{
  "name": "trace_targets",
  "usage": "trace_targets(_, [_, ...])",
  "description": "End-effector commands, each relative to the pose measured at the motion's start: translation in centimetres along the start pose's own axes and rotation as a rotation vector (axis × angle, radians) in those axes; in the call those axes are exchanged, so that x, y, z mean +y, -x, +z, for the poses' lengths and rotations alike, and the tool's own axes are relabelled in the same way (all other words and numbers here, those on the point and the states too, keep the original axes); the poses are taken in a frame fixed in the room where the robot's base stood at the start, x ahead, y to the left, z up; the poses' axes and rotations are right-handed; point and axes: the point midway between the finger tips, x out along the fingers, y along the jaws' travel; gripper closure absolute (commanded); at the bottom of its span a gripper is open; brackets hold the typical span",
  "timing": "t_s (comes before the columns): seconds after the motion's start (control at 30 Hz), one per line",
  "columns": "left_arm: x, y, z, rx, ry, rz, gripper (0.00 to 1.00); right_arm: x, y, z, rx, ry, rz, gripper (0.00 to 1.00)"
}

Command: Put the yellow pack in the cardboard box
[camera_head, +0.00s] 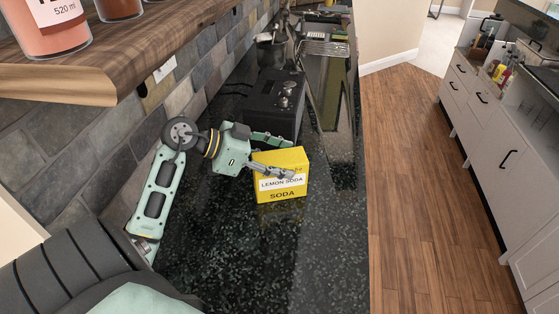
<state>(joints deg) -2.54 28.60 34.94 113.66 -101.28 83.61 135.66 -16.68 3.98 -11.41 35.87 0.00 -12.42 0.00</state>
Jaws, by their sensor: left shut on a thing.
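The yellow pack (281,186), labelled "LEMON SODA", is upright at the dark speckled counter, in the middle of the head view. My left gripper (283,157) comes in from the left and is shut on the pack, one finger along its front face and one behind its top. I cannot tell whether the pack's base touches the counter or is slightly above it. I cannot make out a cardboard box in this view. My right gripper is not in view.
A black appliance with knobs (272,105) stands just behind the pack against the stone wall. A wooden shelf (110,62) with jars overhangs at upper left. The near counter (300,255) is clear. White cabinets (500,140) stand across the wooden floor.

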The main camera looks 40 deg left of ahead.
Motion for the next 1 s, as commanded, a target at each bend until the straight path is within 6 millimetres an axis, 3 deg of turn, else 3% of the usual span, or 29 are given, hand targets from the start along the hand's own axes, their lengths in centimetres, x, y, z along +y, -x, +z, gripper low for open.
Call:
trace_targets(0.2, [0.0, 0.0, -0.1, 0.005, -0.002, -0.002, 1.00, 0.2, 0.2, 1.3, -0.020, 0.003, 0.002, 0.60])
trace_targets(0.23, [0.0, -0.1, 0.1, 0.000, 0.000, 0.000, 0.48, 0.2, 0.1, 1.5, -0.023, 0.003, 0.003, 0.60])
trace_targets(0.4, [0.0, -0.1, 0.1, 0.000, -0.001, 0.000, 0.33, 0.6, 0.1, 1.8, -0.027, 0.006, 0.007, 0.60])
trace_targets(0.8, [0.0, 0.2, 0.0, 0.000, -0.001, -0.001, 0.31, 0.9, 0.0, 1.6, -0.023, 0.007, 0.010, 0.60])
trace_targets(1.0, [-0.1, 3.1, 0.1, -0.004, -0.004, -0.003, 0.31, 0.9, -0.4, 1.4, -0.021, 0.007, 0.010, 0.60])
